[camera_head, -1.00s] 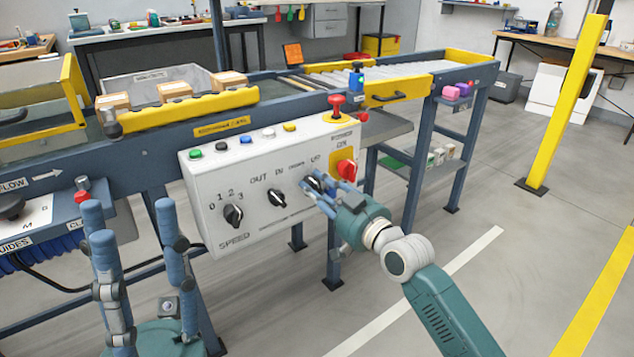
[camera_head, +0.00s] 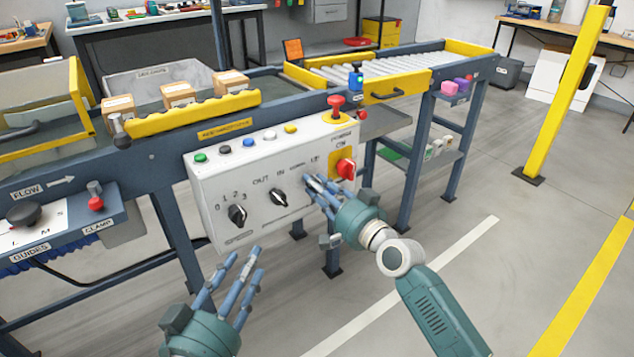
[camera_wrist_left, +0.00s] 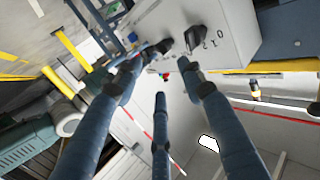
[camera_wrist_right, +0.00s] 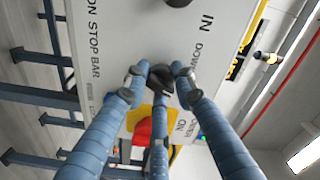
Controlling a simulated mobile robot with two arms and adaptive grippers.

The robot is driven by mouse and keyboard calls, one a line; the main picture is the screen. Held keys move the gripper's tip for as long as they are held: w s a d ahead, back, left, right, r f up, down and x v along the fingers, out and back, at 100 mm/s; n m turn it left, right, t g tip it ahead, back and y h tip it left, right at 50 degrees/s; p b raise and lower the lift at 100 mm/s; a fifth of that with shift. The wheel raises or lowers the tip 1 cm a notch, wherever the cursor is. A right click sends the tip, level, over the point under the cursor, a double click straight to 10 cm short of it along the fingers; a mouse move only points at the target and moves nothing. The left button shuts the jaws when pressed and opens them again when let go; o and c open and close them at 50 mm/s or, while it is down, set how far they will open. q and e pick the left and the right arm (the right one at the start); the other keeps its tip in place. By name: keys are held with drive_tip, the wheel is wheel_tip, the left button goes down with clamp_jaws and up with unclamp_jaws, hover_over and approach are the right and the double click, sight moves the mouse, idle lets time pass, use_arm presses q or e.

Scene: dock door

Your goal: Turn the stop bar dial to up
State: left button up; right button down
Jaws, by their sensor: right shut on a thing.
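The stop bar dial (camera_wrist_right: 159,77) is a black knob on the white control panel (camera_head: 225,177). In the head view it is mostly hidden behind my right gripper (camera_head: 315,186). My right gripper's fingers (camera_wrist_right: 160,82) are closed around the knob in the right wrist view. The dial's DOWN label shows beside it; where its pointer stands I cannot tell. My left gripper (camera_head: 240,262) is open and empty, below and in front of the panel, its fingers spread and pointing up toward it.
The panel also carries a speed dial (camera_head: 237,214), an OUT/IN dial (camera_head: 279,197), a red power switch (camera_head: 346,168) and a red mushroom button (camera_head: 336,103). The conveyor with cartons (camera_head: 178,94) runs behind it.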

use_arm(q)
drive_tip(key=shift+s+a+f+g+y, duration=0.2)
drive_tip(key=shift+f+g, duration=0.3)
drive_tip(key=shift+f, duration=0.45)
drive_tip(key=shift+s+a+f+g+y, duration=0.1)
drive_tip(key=shift+s+a+f+g, duration=0.1)
drive_tip(key=shift+f+g, duration=0.55)
use_arm(e)
drive_tip(key=shift+f+m, duration=0.1)
drive_tip(key=shift+m, duration=0.9)
use_arm(q)
drive_tip(key=shift+f+t, duration=0.2)
drive_tip(key=shift+t, duration=0.05)
use_arm(e)
drive_tip(key=c, duration=1.4)
unclamp_jaws()
drive_tip(key=shift+c, duration=0.2)
drive_tip(key=shift+s+d, duration=0.1)
drive_tip(key=v, duration=1.1)
drive_tip(key=shift+s+d, duration=0.2)
drive_tip(key=shift+s, duration=0.15)
